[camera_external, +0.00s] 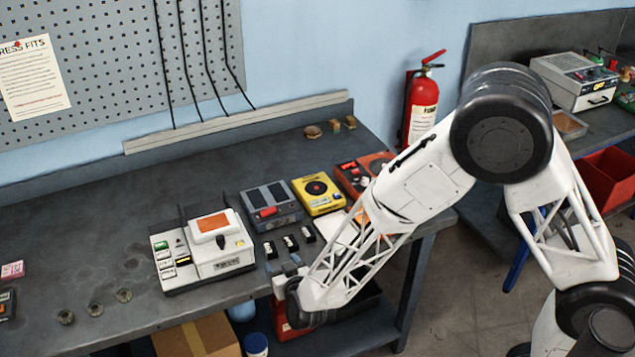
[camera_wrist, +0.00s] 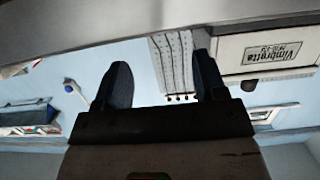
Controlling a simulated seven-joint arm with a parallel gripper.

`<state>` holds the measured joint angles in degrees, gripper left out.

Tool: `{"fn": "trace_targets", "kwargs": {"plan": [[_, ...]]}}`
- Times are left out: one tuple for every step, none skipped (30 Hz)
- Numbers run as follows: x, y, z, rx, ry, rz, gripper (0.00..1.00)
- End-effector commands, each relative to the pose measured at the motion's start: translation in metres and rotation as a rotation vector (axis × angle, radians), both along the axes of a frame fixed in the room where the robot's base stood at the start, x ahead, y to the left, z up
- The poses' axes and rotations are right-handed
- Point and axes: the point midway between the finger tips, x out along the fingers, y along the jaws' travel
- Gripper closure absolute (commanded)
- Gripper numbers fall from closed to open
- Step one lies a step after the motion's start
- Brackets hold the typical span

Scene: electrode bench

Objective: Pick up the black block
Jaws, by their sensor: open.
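Several small dark pieces with pale parts stand in a short row on the bench, right of the white device; the middle one (camera_external: 290,243) is between two others. They are too small to tell which, if any, is the black block. No black block can be made out in the wrist view. My gripper (camera_wrist: 163,68) shows there with two dark fingers spread apart and nothing held between them. In the external view my wrist is low at the bench's front edge, just in front of the row, and my arm partly hides the fingers.
A white device with an orange panel (camera_external: 213,223) stands left of the row. A grey-blue box (camera_external: 271,206), a yellow box (camera_external: 318,193) and a red-orange box (camera_external: 352,177) stand behind it. The bench's left middle is mostly clear. A red extinguisher (camera_external: 421,102) hangs on the wall.

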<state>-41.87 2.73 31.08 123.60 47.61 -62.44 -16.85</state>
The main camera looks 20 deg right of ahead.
Motion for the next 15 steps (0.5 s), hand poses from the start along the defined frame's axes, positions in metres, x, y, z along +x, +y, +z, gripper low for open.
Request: {"fn": "trace_targets", "kwargs": {"plan": [[0.000, 0.000, 0.000, 0.000, 0.000, 0.000, 0.35], [0.000, 0.000, 0.000, 0.000, 0.000, 0.000, 0.35], [0.000, 0.000, 0.000, 0.000, 0.000, 0.000, 0.35], [0.001, 0.000, 0.000, 0.000, 0.000, 0.000, 0.35], [0.002, 0.000, 0.000, 0.000, 0.001, 0.000, 0.35], [0.003, 0.000, -0.001, 0.000, 0.001, 0.000, 0.35], [0.005, 0.000, -0.001, 0.000, 0.001, 0.000, 0.35], [0.007, 0.000, -0.002, 0.000, 0.001, 0.000, 0.35], [0.010, 0.000, -0.002, 0.000, 0.001, 0.000, 0.35], [0.012, 0.000, -0.003, 0.000, 0.001, -0.001, 0.35], [0.015, 0.000, -0.003, 0.000, 0.001, -0.001, 0.35], [0.018, 0.000, -0.004, 0.000, 0.001, -0.001, 0.35], [0.020, 0.000, -0.004, 0.000, 0.001, -0.001, 0.35], [0.021, 0.000, -0.004, 0.001, 0.001, 0.000, 0.35], [0.023, 0.000, -0.005, 0.001, 0.001, 0.000, 0.35]]}}
